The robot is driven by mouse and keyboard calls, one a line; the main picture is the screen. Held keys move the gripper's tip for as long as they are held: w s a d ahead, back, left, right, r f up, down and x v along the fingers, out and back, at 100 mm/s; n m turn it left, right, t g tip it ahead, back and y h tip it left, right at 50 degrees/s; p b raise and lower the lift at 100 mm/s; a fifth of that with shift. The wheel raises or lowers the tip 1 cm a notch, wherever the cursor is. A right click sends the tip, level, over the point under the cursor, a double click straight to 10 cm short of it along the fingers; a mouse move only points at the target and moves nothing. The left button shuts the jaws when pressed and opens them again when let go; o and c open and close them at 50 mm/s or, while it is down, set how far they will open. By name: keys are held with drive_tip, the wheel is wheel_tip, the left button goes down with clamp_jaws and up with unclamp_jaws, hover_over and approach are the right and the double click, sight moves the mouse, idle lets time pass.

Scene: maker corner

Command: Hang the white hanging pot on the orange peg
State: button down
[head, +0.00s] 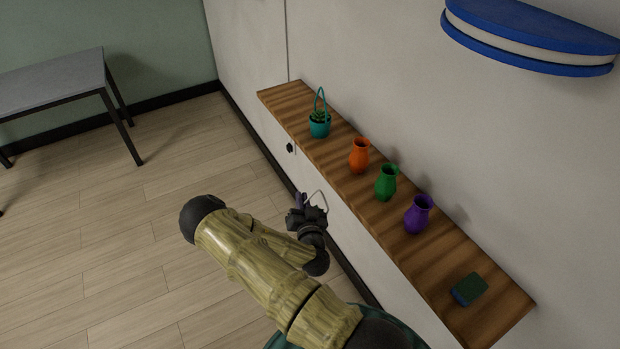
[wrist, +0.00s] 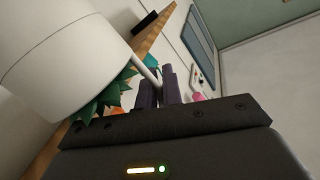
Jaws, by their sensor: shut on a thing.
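The white hanging pot (wrist: 62,55) fills the upper left of the wrist view, tilted in the picture, with green leaves (wrist: 103,98) at its rim. My gripper (wrist: 157,84) is shut on the pot's thin pale handle (wrist: 146,68). In the head view my gripper (head: 301,203) is left of the wooden shelf, with the pale handle loop (head: 322,196) showing beside it; the pot's body is hidden there. I cannot make out the orange peg in either view.
A wooden shelf (head: 329,160) on the wall holds a teal hanging pot (head: 319,125), an orange vase (head: 359,155), a green vase (head: 386,182), a purple vase (head: 418,214) and a dark green block (head: 469,289). A blue-edged shelf (head: 530,35) is above.

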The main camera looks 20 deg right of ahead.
drive_tip(key=s+a+f+n+y+b, duration=0.1)
drive_tip(key=s+f+y, duration=0.1)
drive_tip(key=f, duration=0.3)
drive_tip(key=s+a+f+n+y+b, duration=0.2)
drive_tip(key=s+f, duration=0.1)
drive_tip(key=f, duration=0.2)
drive_tip(key=shift+s+a+f+t+y, duration=0.15)
drive_tip(key=shift+a+f+t+y, duration=0.15)
drive_tip(key=shift+f, duration=0.1)
drive_tip(key=shift+s, duration=0.1)
